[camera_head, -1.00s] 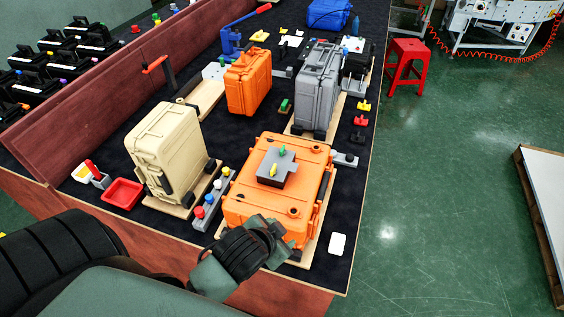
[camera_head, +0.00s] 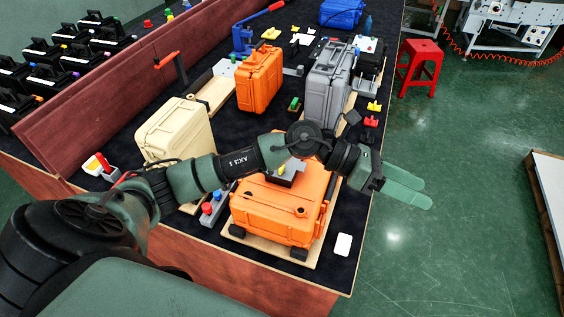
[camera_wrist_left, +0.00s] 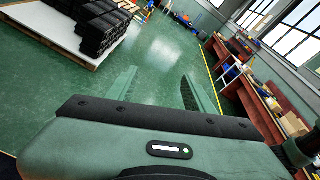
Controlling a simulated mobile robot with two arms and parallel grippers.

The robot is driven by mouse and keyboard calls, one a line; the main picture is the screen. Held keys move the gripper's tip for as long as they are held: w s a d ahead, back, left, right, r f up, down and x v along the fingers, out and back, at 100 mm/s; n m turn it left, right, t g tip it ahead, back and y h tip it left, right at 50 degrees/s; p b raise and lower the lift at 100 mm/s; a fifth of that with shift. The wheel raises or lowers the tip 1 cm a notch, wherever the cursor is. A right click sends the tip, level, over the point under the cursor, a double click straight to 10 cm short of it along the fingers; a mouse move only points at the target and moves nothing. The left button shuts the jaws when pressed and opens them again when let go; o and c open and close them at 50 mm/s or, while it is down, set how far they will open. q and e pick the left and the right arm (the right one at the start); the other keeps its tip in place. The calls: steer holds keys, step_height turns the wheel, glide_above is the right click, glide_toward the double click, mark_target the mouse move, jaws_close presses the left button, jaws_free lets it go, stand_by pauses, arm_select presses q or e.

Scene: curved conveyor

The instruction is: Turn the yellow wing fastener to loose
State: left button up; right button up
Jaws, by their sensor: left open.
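The yellow wing fastener (camera_head: 282,168) is a small piece on the dark grey block (camera_head: 291,178), which sits on top of the orange case (camera_head: 270,213) lying flat at the table's front right. My left arm crosses over the case and hides part of the block. My left gripper (camera_head: 408,187) is right of the case, past the table's right edge, above the green floor. It is open and empty, and its two fingers (camera_wrist_left: 157,92) show apart in the left wrist view. The green wing fastener seen earlier is hidden. My right gripper is not in view.
A beige case (camera_head: 178,132), an upright orange case (camera_head: 260,78) and a grey case (camera_head: 326,82) stand on the table. A red stool (camera_head: 418,66) stands on the floor at the right. A white card (camera_head: 343,245) lies at the front right corner. The floor right of the table is open.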

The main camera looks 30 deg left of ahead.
arm_select(q)
steer(key=w+a+f+m+g+y, duration=0.2)
steer(key=a+f+m+y, duration=0.2)
steer(key=a+f+y, duration=0.5)
steer(key=a+y, duration=0.2)
steer(key=a, duration=0.5)
steer(key=a+r+g+y, duration=0.1)
steer(key=a+y, duration=0.1)
steer(key=a, duration=0.6)
steer(key=a+y, duration=0.2)
steer(key=a, duration=0.6)
steer(key=shift+w+r+g, duration=0.15)
steer(key=shift+r+g, duration=0.15)
steer(key=shift+f+p, duration=0.3)
step_height(320, 180, down, 6)
steer(key=shift+f+p, duration=0.1)
steer(key=shift+p, duration=1)
steer(key=shift+f+m, duration=0.3)
steer(key=shift+f, duration=0.15)
jaws_close()
